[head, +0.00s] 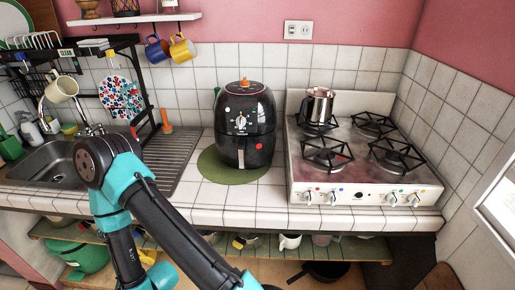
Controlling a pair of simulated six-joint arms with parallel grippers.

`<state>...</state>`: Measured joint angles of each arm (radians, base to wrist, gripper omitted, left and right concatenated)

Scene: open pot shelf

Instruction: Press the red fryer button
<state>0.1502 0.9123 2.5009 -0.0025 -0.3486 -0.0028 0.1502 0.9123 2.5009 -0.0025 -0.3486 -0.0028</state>
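The black air fryer (265,112) stands upright on a round green mat (215,172) on the white tiled counter. It has a white dial on its front. A small red spot (258,146), perhaps the red button, shows low on its front right. One of my arms, teal and black, bends up in the left foreground, in front of the sink and apart from the fryer. Neither gripper can be made out in the head view.
A stove (355,178) with a metal pot (318,105) stands right of the fryer. A sink (50,165) and dish rack lie left. Blue and yellow mugs (182,48) hang above. An open shelf (375,250) runs below the counter. The counter in front of the fryer is clear.

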